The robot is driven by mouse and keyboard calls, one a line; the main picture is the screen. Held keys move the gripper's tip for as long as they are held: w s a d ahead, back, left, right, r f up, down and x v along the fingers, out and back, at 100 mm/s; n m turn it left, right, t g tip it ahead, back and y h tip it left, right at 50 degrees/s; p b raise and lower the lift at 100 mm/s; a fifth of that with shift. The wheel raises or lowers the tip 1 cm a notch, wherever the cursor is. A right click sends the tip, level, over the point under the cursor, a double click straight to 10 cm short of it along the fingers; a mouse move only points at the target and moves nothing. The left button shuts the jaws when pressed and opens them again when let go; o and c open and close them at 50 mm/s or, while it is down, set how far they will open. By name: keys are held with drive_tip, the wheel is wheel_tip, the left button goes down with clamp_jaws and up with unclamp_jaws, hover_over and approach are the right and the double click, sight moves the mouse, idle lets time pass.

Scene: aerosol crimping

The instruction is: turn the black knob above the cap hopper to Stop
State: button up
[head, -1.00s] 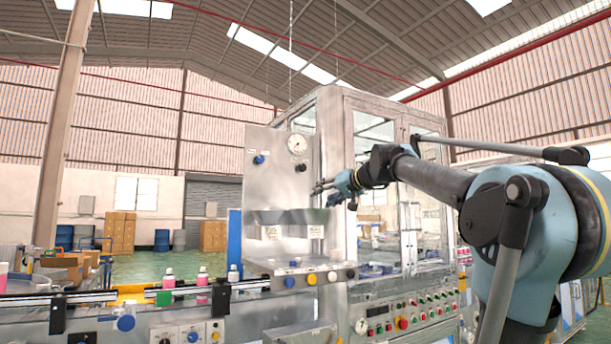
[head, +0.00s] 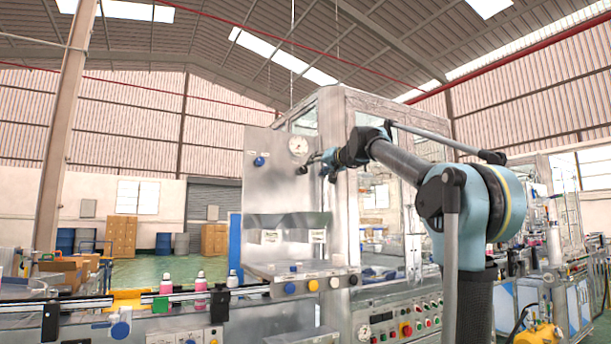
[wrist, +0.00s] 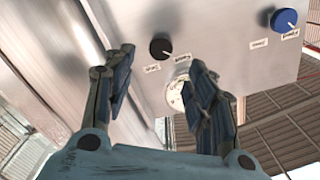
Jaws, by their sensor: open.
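The black knob (wrist: 160,48) sits on the upper metal panel, with small labels beside it that are too small to read. In the head view the black knob (head: 302,169) is below the round gauge, just left of my gripper's fingertips. My gripper (head: 318,163) is close to the panel. In the wrist view my gripper (wrist: 160,75) is open and empty, with one finger on each side of the picture. The knob lies ahead of the gap between the fingertips and appears apart from both.
A blue knob (head: 259,161) is on the same panel to the left. The round gauge (head: 298,145) is just above the black knob. The metal hopper (head: 287,222) juts out below. The glazed machine cabinet (head: 375,190) stands close on the right.

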sight(304, 170)
drive_tip(key=x, duration=0.9)
drive_tip(key=shift+w+a, duration=0.25)
drive_tip(key=shift+w, duration=0.05)
drive_tip(key=shift+c, duration=0.2)
drive_tip(key=c, duration=1)
